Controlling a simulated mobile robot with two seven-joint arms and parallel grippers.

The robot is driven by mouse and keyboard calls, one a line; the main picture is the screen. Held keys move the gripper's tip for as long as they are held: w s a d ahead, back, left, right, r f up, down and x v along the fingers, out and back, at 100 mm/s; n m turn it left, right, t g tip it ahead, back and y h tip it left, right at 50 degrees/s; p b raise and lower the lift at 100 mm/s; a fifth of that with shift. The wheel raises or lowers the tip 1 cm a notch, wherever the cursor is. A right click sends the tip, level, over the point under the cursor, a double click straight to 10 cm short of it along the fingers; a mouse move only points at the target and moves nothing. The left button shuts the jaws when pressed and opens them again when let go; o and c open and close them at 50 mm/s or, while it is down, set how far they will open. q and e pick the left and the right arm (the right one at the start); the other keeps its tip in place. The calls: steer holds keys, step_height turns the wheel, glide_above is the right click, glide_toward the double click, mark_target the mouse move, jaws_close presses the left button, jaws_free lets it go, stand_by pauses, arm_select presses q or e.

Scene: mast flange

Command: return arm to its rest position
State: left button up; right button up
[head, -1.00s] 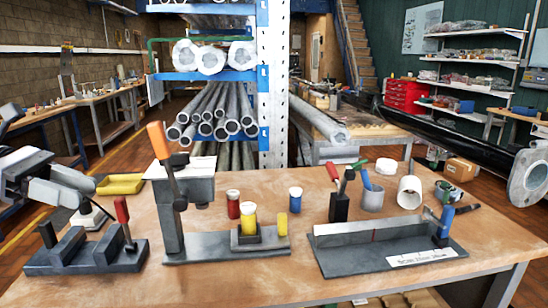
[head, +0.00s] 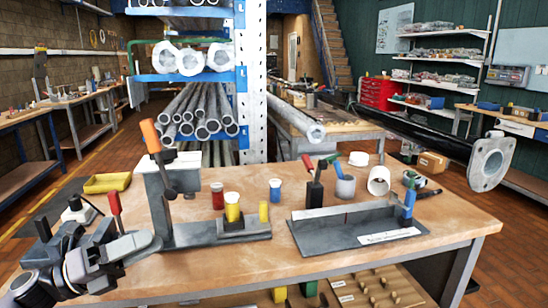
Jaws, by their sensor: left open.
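My left arm comes in at the lower left of the head view. Its grey gripper (head: 134,246) is low over the front left of the workbench (head: 270,262), in front of the dark clamping fixture with the red handle (head: 114,205). It hides most of that fixture. The gripper is open and I see nothing held in it. Whether it touches the fixture or bench is unclear. My right arm and gripper are not in view.
A press with an orange handle (head: 151,136) stands just right of the gripper. Small pots and an angled grey fixture (head: 340,232) stand farther right. A black mast (head: 430,137) with a flange (head: 492,163) extends at the right. Bare wood lies along the bench's front.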

arm_select(q)
steer(key=s+d+f+n+t+y+p, duration=0.1)
steer(key=s+f+n+t+y, duration=0.2)
steer(key=s+f+n+y, duration=0.75)
steer(key=w+d+f+n+t+y, duration=0.1)
steer(key=f+n+t+y, duration=0.3)
steer(key=f+n, duration=1.35)
steer(key=s+f+n+g+y, duration=0.1)
steer(key=s+f+n+g, duration=0.1)
steer(key=s+n, duration=0.2)
steer(key=s+d+f+n+g+y, duration=0.1)
steer(key=s+f+n+g, duration=0.2)
steer(key=s, duration=0.4)
steer(key=shift+s+f+n+g, duration=0.2)
steer(key=shift+n+g, duration=0.1)
steer(key=shift+n, duration=0.4)
